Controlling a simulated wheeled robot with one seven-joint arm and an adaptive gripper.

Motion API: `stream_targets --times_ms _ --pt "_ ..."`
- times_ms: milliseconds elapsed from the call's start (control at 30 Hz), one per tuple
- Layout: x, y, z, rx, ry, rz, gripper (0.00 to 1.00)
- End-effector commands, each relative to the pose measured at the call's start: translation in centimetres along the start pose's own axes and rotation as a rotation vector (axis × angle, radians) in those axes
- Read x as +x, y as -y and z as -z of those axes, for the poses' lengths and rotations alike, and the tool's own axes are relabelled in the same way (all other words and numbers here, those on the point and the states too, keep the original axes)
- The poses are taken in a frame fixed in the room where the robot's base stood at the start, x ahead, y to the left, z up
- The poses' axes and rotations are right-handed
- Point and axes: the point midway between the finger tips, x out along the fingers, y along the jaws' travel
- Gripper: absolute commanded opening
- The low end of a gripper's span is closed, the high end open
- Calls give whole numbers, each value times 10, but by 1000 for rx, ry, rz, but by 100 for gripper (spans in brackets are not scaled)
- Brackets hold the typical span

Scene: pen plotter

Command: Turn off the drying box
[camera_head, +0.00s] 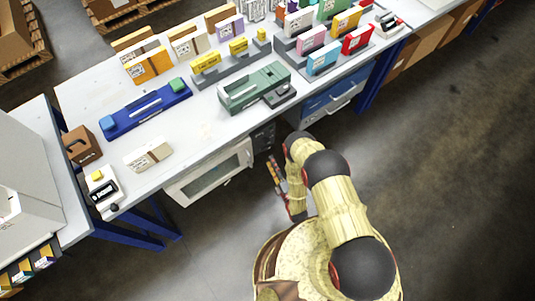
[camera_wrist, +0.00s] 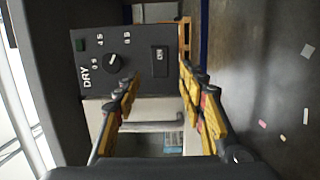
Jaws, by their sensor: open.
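The drying box (camera_head: 210,174) hangs under the table's front edge in the head view, pale with a glass door. Its dark control panel (camera_head: 263,137) is at its right end. In the wrist view the panel (camera_wrist: 92,75) appears turned sideways, with the word DRY, a round black knob (camera_wrist: 112,62), number marks, a small green square (camera_wrist: 81,46) and a rectangular switch (camera_wrist: 160,61). My gripper (camera_wrist: 158,80) is open and empty, its yellow fingers pointing toward the panel. The switch shows between the fingertips; contact cannot be told. In the head view my gripper (camera_head: 274,172) is below the panel.
The white table (camera_head: 190,130) above holds a blue device (camera_head: 147,108), a green device (camera_head: 255,86) and several small boxes. A blue drawer unit (camera_head: 333,93) stands right of the drying box. The floor (camera_head: 450,180) to the right is clear.

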Motion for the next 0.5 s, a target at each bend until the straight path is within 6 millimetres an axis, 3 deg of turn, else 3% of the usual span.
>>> stream_targets --times_ms 500 --pt "48 4 0 1 -1 0 41"
